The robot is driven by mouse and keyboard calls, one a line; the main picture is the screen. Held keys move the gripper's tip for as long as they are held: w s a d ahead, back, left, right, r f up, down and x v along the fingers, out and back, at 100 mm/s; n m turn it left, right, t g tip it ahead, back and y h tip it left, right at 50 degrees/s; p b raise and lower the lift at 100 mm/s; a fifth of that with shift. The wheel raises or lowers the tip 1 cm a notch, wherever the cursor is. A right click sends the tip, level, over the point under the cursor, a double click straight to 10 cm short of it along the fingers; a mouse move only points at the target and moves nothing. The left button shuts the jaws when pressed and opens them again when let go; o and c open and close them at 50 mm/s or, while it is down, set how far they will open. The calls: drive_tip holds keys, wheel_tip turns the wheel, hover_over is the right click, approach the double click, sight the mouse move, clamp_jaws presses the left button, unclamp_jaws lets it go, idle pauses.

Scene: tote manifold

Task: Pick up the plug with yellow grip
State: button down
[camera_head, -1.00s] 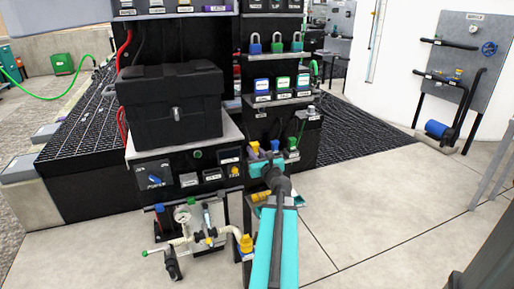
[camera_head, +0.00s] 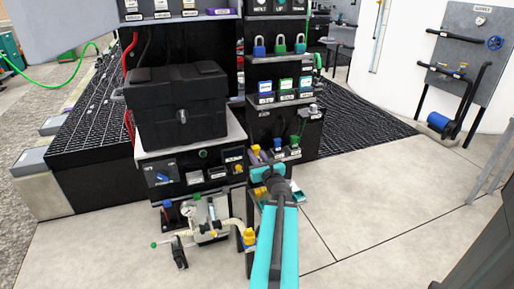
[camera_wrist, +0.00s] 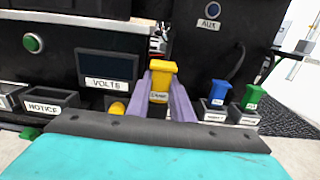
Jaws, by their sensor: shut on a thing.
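The plug with yellow grip (camera_wrist: 161,78) stands upright between the purple fingers of my gripper (camera_wrist: 168,92) in the wrist view. A white label shows on its front. My gripper is shut on it. The head view shows the yellow plug small (camera_head: 256,149), beyond my turquoise arm, with my gripper (camera_head: 258,155) at it. The plug's lower end is hidden, so I cannot tell whether it touches its seat. A blue plug (camera_wrist: 219,93) and a green plug (camera_wrist: 251,96) stand to its right in labelled holders.
A black panel with a VOLTS display (camera_wrist: 109,68) and a yellow knob (camera_wrist: 118,108) is close on the left. A black case (camera_head: 176,110) sits above it. Pipework with a gauge (camera_head: 188,208) and a yellow-handled fitting (camera_head: 249,238) stands low left. Floor at right is clear.

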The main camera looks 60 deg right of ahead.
drive_tip(key=shift+s+a+r+p, duration=0.15)
drive_tip(key=shift+a+r+p, duration=0.15)
drive_tip(key=shift+p, duration=0.55)
drive_tip(key=p, duration=0.2)
drive_tip(key=shift+s+a+p, duration=0.2)
drive_tip(key=shift+a+p, duration=0.05)
drive_tip(key=shift+p, duration=0.05)
drive_tip(key=shift+s+a+r+p, duration=0.1)
drive_tip(key=shift+s+a+p, duration=0.45)
drive_tip(key=shift+p, duration=1.15)
drive_tip(key=shift+s+a+f+p, duration=0.1)
drive_tip(key=shift+a+p, duration=0.9)
drive_tip(key=shift+p, duration=0.7)
drive_tip(key=shift+s+a+r+p, duration=0.1)
drive_tip(key=shift+s+a+p, duration=0.45)
drive_tip(key=shift+p, duration=1.15)
drive_tip(key=shift+w+a, duration=0.2)
drive_tip(key=shift+a, duration=0.05)
drive_tip(key=shift+d+r+p, duration=0.1)
drive_tip(key=shift+r+p, duration=0.8)
drive_tip(key=shift+r, duration=0.1)
